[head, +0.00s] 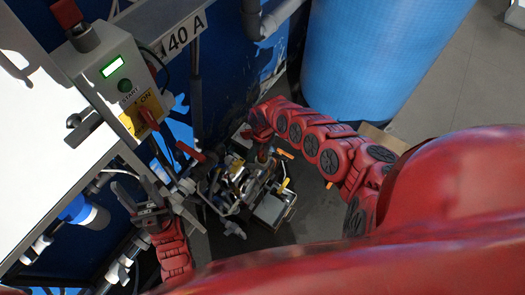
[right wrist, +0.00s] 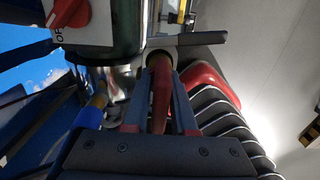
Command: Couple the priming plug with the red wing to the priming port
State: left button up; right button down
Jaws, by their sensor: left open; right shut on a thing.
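In the right wrist view my right gripper (right wrist: 160,72) is shut on a red part (right wrist: 159,100) that lies lengthwise between its fingers. It fits the red wing of the priming plug, but the plug's body is hidden. A grey bar-like handle (right wrist: 200,39) is just past the fingertips; I cannot tell whether they touch. In the head view this gripper (head: 262,152) is small and dark, above the cluttered crate (head: 283,222). My left gripper (head: 150,213) is open and empty at the lower left, beside the pipework. I cannot make out the priming port.
A control box (head: 110,78) with a green display and a red switch (head: 148,118) is at the upper left. A red-handled lever (head: 190,152) juts out below it. A blue drum (head: 380,50) stands behind my right arm.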

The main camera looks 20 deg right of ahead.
dwell(0.8)
jog(key=shift+f+b, duration=0.2)
jog(key=shift+b, duration=0.25)
jog(key=shift+f+b, duration=0.25)
jog(key=shift+b, duration=0.05)
jog(key=shift+f+b, duration=1.3)
jog(key=shift+b, duration=0.7)
dwell(1.8)
jog(key=c, duration=0.6)
grip_release()
jog(key=shift+c, duration=0.2)
jog(key=shift+r, duration=0.1)
